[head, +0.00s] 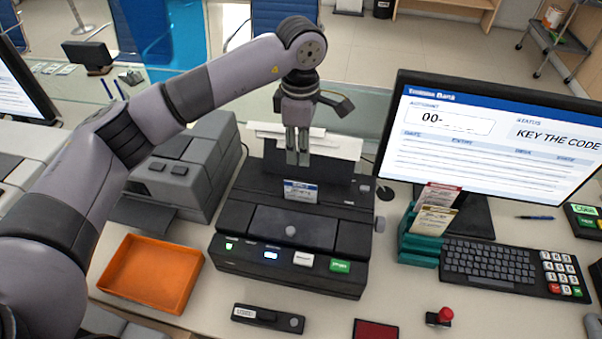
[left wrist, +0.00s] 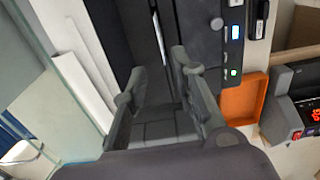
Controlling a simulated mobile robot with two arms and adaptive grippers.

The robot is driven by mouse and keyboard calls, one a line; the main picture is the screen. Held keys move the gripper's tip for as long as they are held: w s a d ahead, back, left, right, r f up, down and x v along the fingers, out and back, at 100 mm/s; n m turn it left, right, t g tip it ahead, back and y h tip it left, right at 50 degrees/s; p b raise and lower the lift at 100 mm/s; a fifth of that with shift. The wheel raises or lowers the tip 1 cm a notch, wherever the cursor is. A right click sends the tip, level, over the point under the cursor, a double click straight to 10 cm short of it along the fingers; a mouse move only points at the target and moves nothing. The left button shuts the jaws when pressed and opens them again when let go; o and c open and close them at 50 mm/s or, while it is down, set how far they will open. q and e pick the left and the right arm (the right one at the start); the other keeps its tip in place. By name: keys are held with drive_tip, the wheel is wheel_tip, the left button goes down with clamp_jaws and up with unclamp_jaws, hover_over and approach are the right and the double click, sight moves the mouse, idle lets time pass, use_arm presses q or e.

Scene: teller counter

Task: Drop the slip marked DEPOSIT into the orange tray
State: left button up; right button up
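The orange tray (head: 150,274) lies empty on the counter at the lower left of the head view; part of it shows in the left wrist view (left wrist: 244,100). Slips with red (head: 443,190) and olive (head: 434,221) headers stand in a teal holder (head: 420,243). My left gripper (head: 298,162) points down above the machine, behind the blue-headed slip. Its fingers (left wrist: 158,65) are apart with nothing between them. My right gripper is out of view.
A grey printer (head: 180,170) stands left of the machine. A monitor (head: 490,140) and keyboard (head: 500,268) are at the right. A stapler-like black item (head: 268,319), a red pad (head: 376,330) and a red-topped stamp (head: 440,316) lie in front. A glass screen is behind.

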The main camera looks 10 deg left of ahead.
sight(301, 190)
use_arm(q)
wheel_tip(301, 190, down, 14)
drive_tip(key=p, duration=0.4)
drive_tip(key=shift+r, duration=0.15)
drive_tip(key=shift+f, duration=0.55)
drive_tip(key=shift+c, duration=0.5)
clamp_jaws()
drive_tip(key=shift+r, duration=0.15)
drive_tip(key=shift+r+p, duration=2.15)
drive_tip(key=shift+r, duration=1.8)
drive_tip(key=shift+r+p, duration=0.75)
drive_tip(key=shift+r, duration=0.95)
